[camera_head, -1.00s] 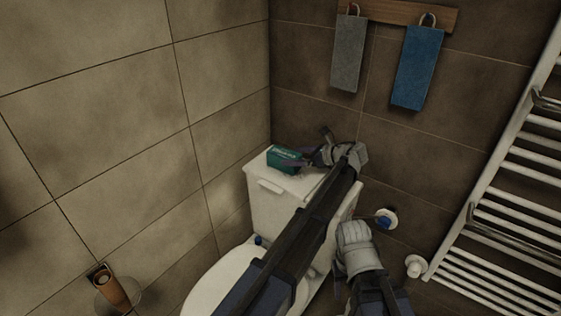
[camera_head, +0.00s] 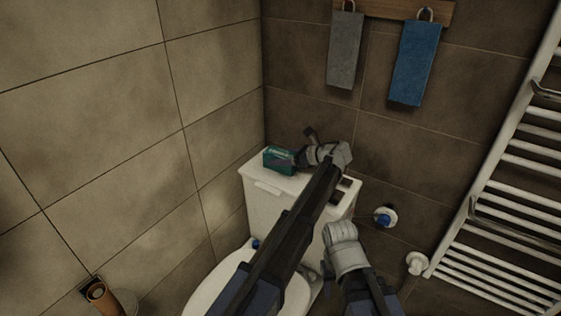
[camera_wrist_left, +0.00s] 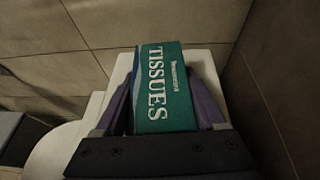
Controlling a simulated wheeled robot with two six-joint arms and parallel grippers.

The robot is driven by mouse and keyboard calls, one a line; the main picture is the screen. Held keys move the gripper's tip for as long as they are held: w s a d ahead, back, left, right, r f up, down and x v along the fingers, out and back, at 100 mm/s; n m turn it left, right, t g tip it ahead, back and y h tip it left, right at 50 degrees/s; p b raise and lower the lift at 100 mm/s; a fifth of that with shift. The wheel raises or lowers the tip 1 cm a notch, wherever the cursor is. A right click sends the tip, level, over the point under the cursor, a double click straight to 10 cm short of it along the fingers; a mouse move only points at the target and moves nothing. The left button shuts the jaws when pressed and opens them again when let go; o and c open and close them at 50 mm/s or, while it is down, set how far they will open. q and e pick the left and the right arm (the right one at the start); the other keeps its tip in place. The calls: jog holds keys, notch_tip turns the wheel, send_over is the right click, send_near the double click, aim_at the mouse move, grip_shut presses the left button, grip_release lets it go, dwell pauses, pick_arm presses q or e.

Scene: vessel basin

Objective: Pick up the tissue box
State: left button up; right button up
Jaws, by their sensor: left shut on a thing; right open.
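The green tissue box (camera_head: 275,160) rests on the white toilet tank lid at its left part. In the left wrist view the box (camera_wrist_left: 165,90) shows its "TISSUES" lettering and fills the space between the purple finger pads. My left gripper (camera_head: 290,159) reaches in from the right and is shut on the box; its fingers also show in the left wrist view (camera_wrist_left: 160,82), one on each side. I cannot see a gap under the box. My right gripper (camera_head: 323,272) is low beside the toilet, open, and partly hidden behind my left arm.
The toilet tank (camera_head: 262,205) stands in the corner of tiled walls. A grey towel (camera_head: 345,50) and a blue towel (camera_head: 414,62) hang above. A white towel radiator (camera_head: 490,200) is at right, and a brown roll (camera_head: 103,296) at lower left.

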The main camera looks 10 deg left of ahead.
aim_at(281, 153)
pick_arm(q)
jog(key=c, duration=0.8)
jog(key=shift+r, duration=0.1)
notch_tip(281, 153, up, 10)
jog(key=p, duration=1)
